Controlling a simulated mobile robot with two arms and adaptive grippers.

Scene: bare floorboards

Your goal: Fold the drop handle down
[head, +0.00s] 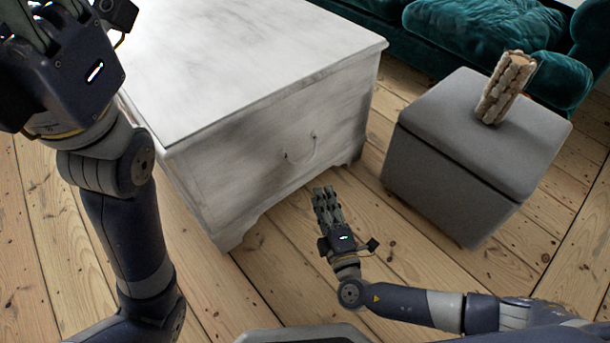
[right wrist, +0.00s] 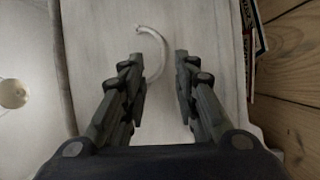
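A white wooden chest (head: 235,165) stands in the middle of the head view. Its thin pale drop handle (head: 302,154) is on the end face towards me, its curved bar reaching out from two small mounts; its exact tilt is hard to tell. In the right wrist view the handle (right wrist: 164,45) curves beyond and between the fingertips, partly behind the left finger. My right gripper (head: 325,198) is open and empty, in front of and below the handle, apparently not touching it. My left gripper (head: 35,22) is raised at the upper left, its fingers partly cut off.
A grey ottoman (head: 440,185) stands right of the chest, with a ridged brown and beige cylinder (head: 507,88) on top. A green sofa (head: 475,30) is behind. Bare floorboards (head: 300,245) lie before the chest, with a narrow gap between chest and ottoman.

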